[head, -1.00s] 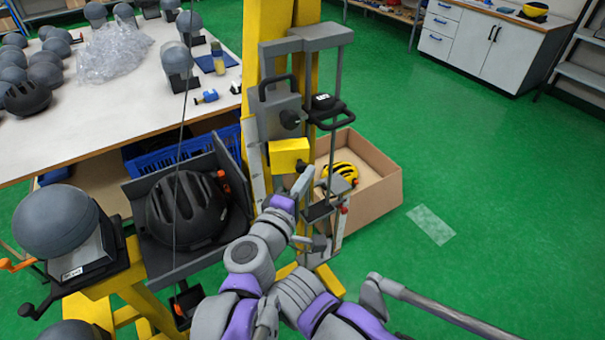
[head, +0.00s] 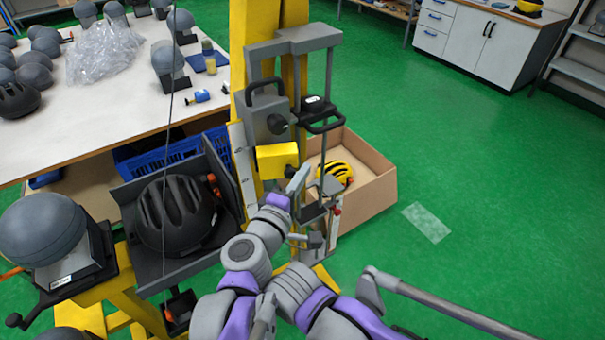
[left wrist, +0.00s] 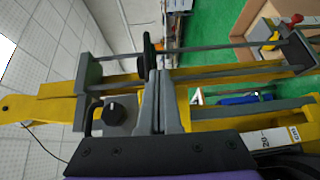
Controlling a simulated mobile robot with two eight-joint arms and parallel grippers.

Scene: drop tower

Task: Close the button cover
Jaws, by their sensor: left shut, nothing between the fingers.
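A yellow box (head: 277,160) is fixed to the front of the yellow drop tower (head: 240,60) in the head view. I cannot clearly make out a separate cover or button on it. My left gripper (head: 298,180) is just right of and below this box, close to it; I cannot tell whether they touch. In the left wrist view its two grey fingers (left wrist: 162,85) are together with nothing between them, in front of the tower. The yellow box is not clear in that view. My right gripper does not show.
A grey box with a dark knob (head: 268,118) is above the yellow box, and a black handle (head: 325,124) is to its right. A black helmet (head: 175,213) lies in a grey holder at left. A cardboard box (head: 378,182) stands behind at right.

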